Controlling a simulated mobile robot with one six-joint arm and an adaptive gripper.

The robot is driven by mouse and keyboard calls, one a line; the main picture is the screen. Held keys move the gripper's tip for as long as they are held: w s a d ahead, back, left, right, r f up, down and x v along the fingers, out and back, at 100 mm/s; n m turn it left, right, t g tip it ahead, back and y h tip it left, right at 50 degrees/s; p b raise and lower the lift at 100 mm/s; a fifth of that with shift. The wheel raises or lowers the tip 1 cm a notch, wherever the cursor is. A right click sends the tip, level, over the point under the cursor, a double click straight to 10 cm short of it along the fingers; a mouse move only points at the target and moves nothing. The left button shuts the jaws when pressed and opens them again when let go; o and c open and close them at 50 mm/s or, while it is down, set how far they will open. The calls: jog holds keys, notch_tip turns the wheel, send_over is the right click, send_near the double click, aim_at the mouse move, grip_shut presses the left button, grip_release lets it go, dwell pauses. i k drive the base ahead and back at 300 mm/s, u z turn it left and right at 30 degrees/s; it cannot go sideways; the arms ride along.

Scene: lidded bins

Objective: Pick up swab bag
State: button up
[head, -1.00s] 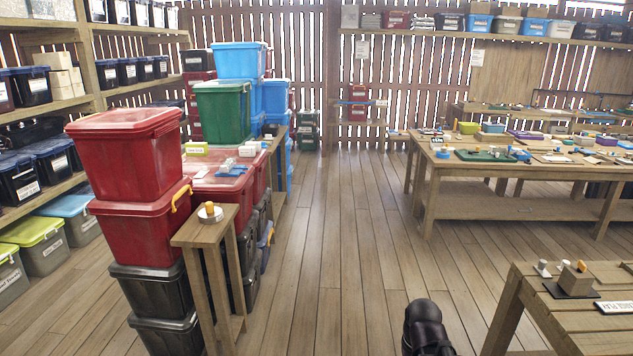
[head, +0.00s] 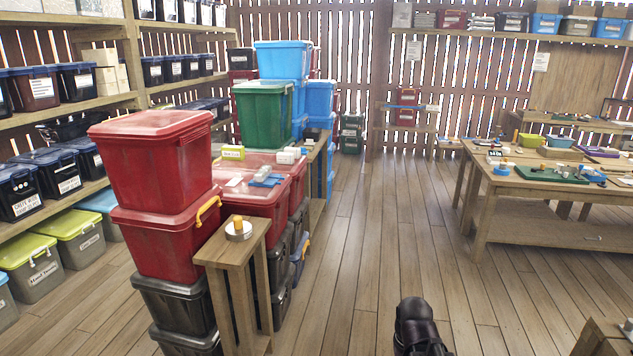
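I cannot make out a swab bag for certain. A flat blue item (head: 267,180) and a small pale flat item (head: 234,181) lie on a red bin lid (head: 255,198) left of centre; they are too small to identify. White boxes (head: 289,155) and a yellow labelled box (head: 233,152) are near them. A black part of my arm (head: 415,325) shows at the bottom edge, well apart from these items. My gripper's fingers cannot be made out.
Stacked red bins (head: 160,190) stand at the left. A narrow wooden stand (head: 238,255) with a round metal item (head: 239,229) is beside them. A work table (head: 500,190) is at the right. The plank floor (head: 365,270) between is clear.

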aim_at(260, 177)
jog(key=u, duration=0.4)
jog(key=i, duration=1.35)
jog(key=u, duration=0.3)
